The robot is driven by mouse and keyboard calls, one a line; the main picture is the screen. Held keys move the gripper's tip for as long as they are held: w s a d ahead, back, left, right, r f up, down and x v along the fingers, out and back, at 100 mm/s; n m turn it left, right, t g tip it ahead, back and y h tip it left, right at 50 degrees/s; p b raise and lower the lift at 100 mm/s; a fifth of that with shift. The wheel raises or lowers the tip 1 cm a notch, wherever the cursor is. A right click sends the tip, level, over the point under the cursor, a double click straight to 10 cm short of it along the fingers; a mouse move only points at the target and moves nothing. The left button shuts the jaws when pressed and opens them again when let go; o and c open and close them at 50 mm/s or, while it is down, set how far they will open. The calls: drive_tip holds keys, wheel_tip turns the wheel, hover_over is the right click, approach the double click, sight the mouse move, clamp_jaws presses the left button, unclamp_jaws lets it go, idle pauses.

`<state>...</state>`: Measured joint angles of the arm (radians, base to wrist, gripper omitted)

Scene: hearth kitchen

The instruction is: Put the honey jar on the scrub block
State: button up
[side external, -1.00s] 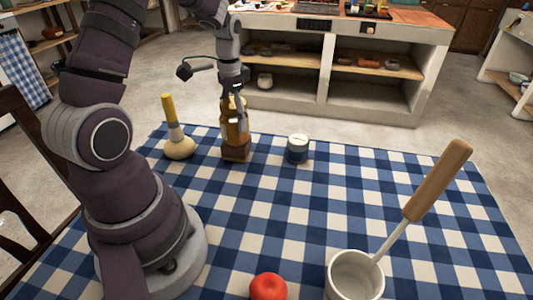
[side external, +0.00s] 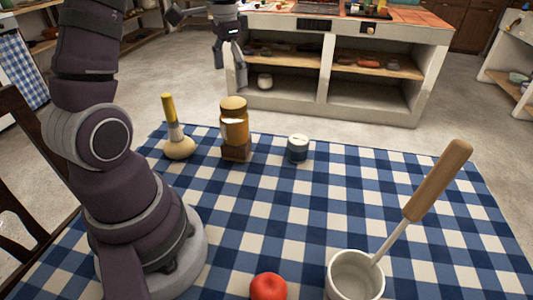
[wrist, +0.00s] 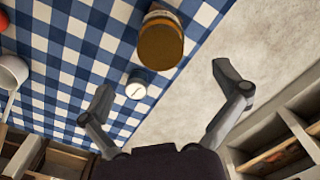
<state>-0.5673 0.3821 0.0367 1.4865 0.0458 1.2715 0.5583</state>
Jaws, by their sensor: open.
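The honey jar (side external: 234,122), amber with a tan lid, stands upright on the brown scrub block (side external: 237,152) near the far edge of the checked table in the side view. The jar also shows from above in the wrist view (wrist: 160,42), where it hides most of the block. My gripper (side external: 230,78) is above and behind the jar, apart from it. Its fingers are spread wide and hold nothing, as the wrist view (wrist: 163,82) also shows.
A yellow-handled brush (side external: 178,142) stands left of the block and a small lidded tin (side external: 298,149) stands to its right. A red apple (side external: 268,287) and a white mug (side external: 352,275) with a wooden-handled utensil (side external: 437,181) are at the front. The table's middle is clear.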

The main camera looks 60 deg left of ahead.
wheel_tip(320, 180, up, 2)
drive_tip(key=shift+r, duration=0.15)
drive_tip(key=s+d+t, duration=0.2)
drive_tip(key=s+d, duration=0.1)
drive_tip(key=d, duration=0.4)
drive_tip(key=s+d+t, duration=0.3)
drive_tip(key=d, duration=0.5)
drive_tip(key=shift+s+d+r+t, duration=0.25)
drive_tip(key=shift+s+r+t, duration=0.05)
drive_tip(key=shift+s+r, duration=0.1)
